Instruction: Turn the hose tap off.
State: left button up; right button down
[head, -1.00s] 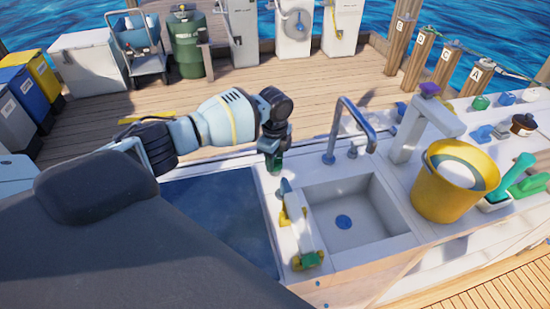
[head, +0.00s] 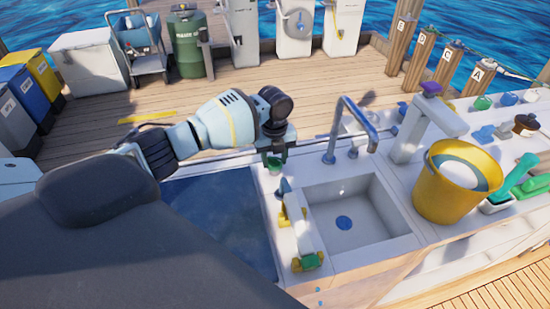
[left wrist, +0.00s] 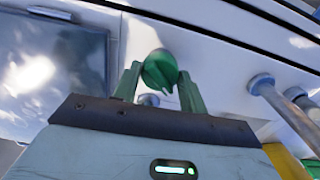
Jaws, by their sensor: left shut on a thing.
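The hose tap's green round knob (left wrist: 160,67) sits between the two fingers of my left gripper (left wrist: 159,82) in the left wrist view. The fingers are shut on it from both sides, and a pointed tab on the knob faces down and slightly right. In the head view the left gripper (head: 276,154) is above the white counter, left of the sink faucet, with the green knob (head: 274,168) partly hidden under it. The tap's lower part cannot be made out. My right gripper is not in view.
The sink (head: 370,222) and its tall metal faucet (head: 352,125) stand close on the right. A yellow bucket (head: 440,195) sits farther right. A small fixture with yellow and green parts (head: 306,263) is along the sink's left edge. A dark panel (head: 220,210) lies left.

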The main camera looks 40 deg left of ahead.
aim_at(275, 159)
pick_arm(q)
jog(key=m, duration=0.4)
jog(key=shift+m, duration=0.3)
jog(key=shift+m+b, duration=0.5)
jog(key=shift+m, duration=1.8)
jog(key=o, duration=1)
jog(key=shift+c, duration=0.2)
jog(key=shift+r, duration=4)
jog(key=shift+f, duration=0.1)
